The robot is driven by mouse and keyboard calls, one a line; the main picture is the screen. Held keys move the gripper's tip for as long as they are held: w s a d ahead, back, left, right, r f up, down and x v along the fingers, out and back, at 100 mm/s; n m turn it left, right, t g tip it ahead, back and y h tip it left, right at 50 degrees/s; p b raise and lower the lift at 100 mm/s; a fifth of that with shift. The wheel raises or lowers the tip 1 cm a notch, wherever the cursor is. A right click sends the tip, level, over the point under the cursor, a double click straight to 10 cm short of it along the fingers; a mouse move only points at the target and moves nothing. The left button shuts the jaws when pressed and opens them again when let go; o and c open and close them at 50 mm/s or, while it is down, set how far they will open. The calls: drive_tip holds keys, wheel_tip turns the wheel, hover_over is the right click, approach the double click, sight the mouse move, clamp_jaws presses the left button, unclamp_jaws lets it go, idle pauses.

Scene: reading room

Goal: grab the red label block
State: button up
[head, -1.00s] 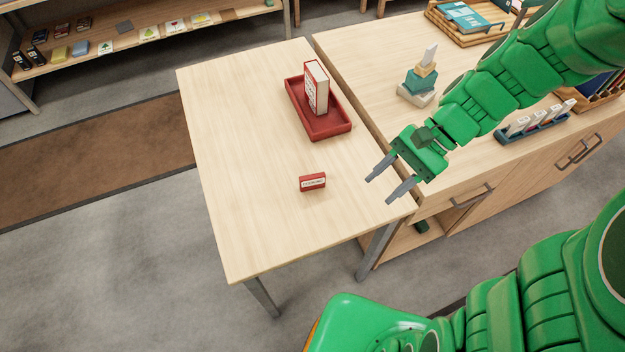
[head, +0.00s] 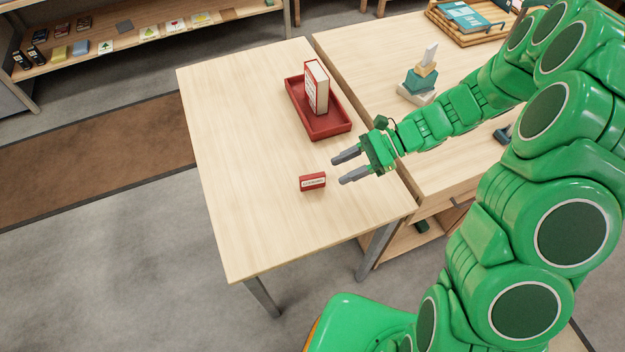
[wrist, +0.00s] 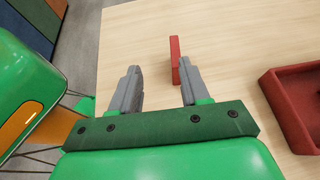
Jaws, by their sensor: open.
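The red label block (head: 312,181) stands on the light wooden table (head: 250,200), with a white label on its front face. In the wrist view the red label block (wrist: 175,58) shows edge-on, just beyond the right fingertip. My gripper (head: 340,168) is open and empty, to the right of the block in the head view, with its fingers pointing left. In the wrist view my gripper (wrist: 160,80) has its two grey fingers well apart. The block is ahead of the fingers, nearer the right one, and not between them. The right finger hides part of it.
A red tray (head: 333,131) holds an upright white and red book (head: 316,88) behind the block. The tray also shows at right in the wrist view (wrist: 276,98). A cabinet with stacked blocks (head: 419,81) stands right of the table. The table's left side is clear.

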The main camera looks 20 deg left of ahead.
sight(319, 174)
drive_tip(key=shift+w+a+f+m+y, duration=0.2)
drive_tip(key=shift+a+f+m, duration=0.1)
drive_tip(key=shift+f, duration=0.3)
drive_tip(key=shift+w+a+f+m+y, duration=0.15)
drive_tip(key=shift+a+f+m, duration=0.1)
drive_tip(key=shift+f, duration=0.3)
drive_tip(key=shift+x, duration=1.25)
drive_tip(key=shift+w+a+r+x, duration=0.1)
drive_tip(key=shift+x, duration=0.75)
drive_tip(key=shift+w+a+r+x, duration=0.1)
drive_tip(key=shift+x, duration=0.8)
drive_tip(key=shift+w+a+r+x, duration=0.1)
drive_tip(key=shift+a+x, duration=0.05)
drive_tip(key=shift+x, duration=0.7)
drive_tip(key=shift+c, duration=0.4)
clamp_jaws()
